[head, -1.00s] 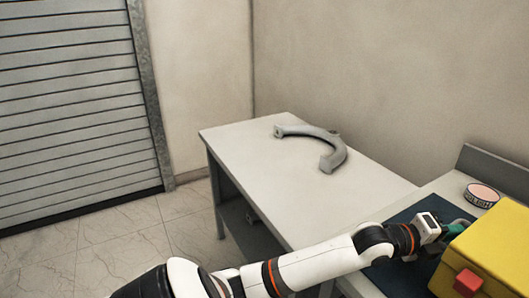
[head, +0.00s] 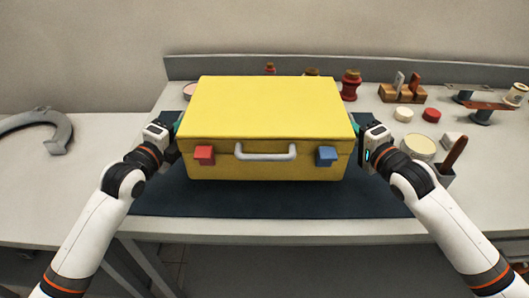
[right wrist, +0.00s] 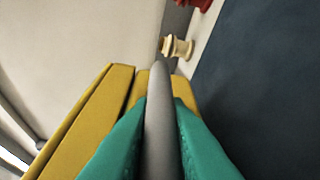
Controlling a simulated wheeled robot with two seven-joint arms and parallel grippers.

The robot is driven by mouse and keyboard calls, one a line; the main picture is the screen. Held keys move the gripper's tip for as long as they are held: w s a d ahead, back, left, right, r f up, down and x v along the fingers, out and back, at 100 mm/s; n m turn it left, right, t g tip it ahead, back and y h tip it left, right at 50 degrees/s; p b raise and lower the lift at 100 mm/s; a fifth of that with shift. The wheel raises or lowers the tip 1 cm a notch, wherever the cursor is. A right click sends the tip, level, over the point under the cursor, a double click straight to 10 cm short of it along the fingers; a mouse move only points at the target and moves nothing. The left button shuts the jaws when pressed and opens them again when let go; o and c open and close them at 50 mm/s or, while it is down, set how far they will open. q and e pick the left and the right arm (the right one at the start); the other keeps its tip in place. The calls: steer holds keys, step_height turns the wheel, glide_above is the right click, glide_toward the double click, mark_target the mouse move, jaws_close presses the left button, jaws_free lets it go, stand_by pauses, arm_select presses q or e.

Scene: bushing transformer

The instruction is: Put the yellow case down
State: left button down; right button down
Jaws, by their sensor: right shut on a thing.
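The yellow case (head: 265,105) is upright over the dark blue mat (head: 270,198), with its grey front handle (head: 265,152), a red latch (head: 204,155) and a blue latch (head: 326,156) facing me. I cannot tell whether its underside touches the mat. My right gripper (head: 357,127) is at the case's right side. In the right wrist view its green fingers are shut on a grey bar (right wrist: 159,120) beside the yellow case wall (right wrist: 95,115). My left gripper (head: 178,126) is at the case's left side, its fingertips mostly hidden.
The bench has a raised back edge (head: 220,68). Behind and right of the case stand a red bushing (head: 350,85), a wooden block with tools (head: 402,93), round tins (head: 419,148) and a dark holder (head: 440,172). A grey curved part (head: 58,135) lies on the left table.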

arm_select(q)
steer(key=shift+a, duration=0.15)
arm_select(e)
steer(key=shift+d, duration=0.1)
